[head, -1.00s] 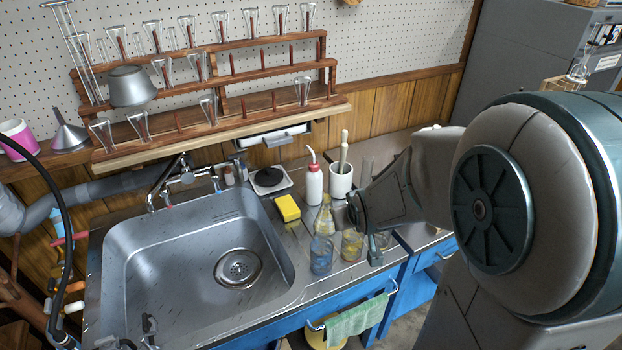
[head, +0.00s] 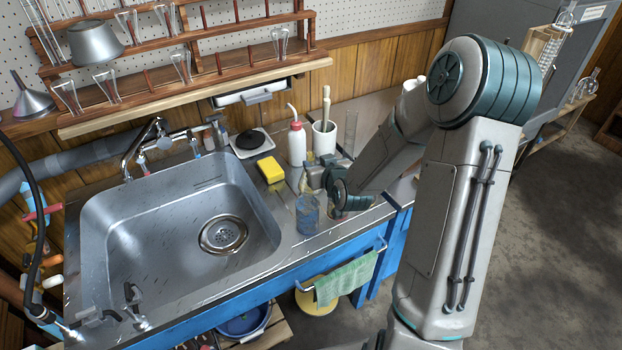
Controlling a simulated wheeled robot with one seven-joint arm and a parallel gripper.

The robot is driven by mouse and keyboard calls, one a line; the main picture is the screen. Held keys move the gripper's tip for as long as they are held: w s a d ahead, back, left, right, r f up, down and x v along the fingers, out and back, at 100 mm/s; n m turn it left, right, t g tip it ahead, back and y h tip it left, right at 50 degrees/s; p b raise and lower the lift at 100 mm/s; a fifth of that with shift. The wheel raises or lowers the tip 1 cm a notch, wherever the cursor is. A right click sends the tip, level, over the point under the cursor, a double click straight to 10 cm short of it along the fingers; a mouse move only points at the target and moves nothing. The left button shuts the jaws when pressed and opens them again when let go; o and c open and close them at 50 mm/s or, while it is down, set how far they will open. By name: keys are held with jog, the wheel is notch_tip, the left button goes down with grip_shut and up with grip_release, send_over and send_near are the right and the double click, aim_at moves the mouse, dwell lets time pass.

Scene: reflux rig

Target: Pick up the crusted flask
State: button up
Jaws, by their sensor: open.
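Small glass flasks stand on the counter strip right of the sink. One with a blue stain (head: 308,216) is in front. A yellowish flask (head: 303,187) shows behind it, partly overlapped. Another glass piece (head: 336,211) is mostly hidden by my wrist. I cannot tell for certain which is the crusted flask; the crust is too small to make out. My gripper (head: 308,178) is open, low over the counter beside the yellowish flask's upper part. I cannot tell if it touches the glass.
The steel sink (head: 130,225) lies left. A yellow sponge (head: 270,169), a red-capped wash bottle (head: 297,146) and a white pot with a pestle (head: 324,138) stand close behind the flasks. A wooden glassware rack (head: 190,85) hangs above. A green towel (head: 346,279) hangs in front.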

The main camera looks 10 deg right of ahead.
aim_at(312, 158)
jog(key=x, duration=0.3)
jog(key=shift+f+p+x, duration=0.1)
jog(key=shift+p+x, duration=0.25)
jog(key=shift+x, duration=0.95)
jog(key=shift+f+p+x, duration=0.15)
jog(key=shift+p+x, duration=0.15)
jog(key=shift+x, duration=1.05)
jog(key=shift+s+d, duration=0.1)
jog(key=shift+r, duration=0.1)
grip_shut()
